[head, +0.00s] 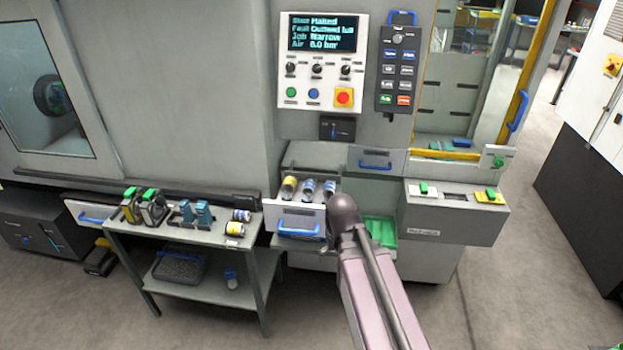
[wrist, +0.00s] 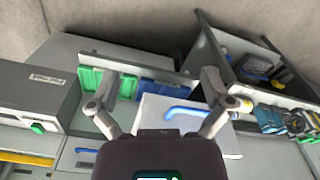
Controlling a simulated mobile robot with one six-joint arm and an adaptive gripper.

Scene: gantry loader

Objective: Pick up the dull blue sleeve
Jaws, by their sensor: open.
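In the head view an open drawer (head: 290,218) holds several small cylinders side by side. The left one (head: 289,186) shows yellow and dark bands. The middle one (head: 308,188) and the right one (head: 329,187) look blue and pale; I cannot tell which is the dull blue sleeve. My gripper (wrist: 159,72) is open and empty in the wrist view, with its fingers spread above the drawer front and bins. The drawer's blue handle (wrist: 190,112) shows between the fingers. The drawer's contents are not visible there. My arm hides the gripper in the head view.
A cart (head: 190,235) left of the drawer bears green-topped and blue blocks (head: 195,213) and two banded cylinders (head: 238,222). A green bin (head: 380,231) sits right of my arm. A blue bin (wrist: 160,88) lies beside it. A grey box (head: 450,220) juts out at right.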

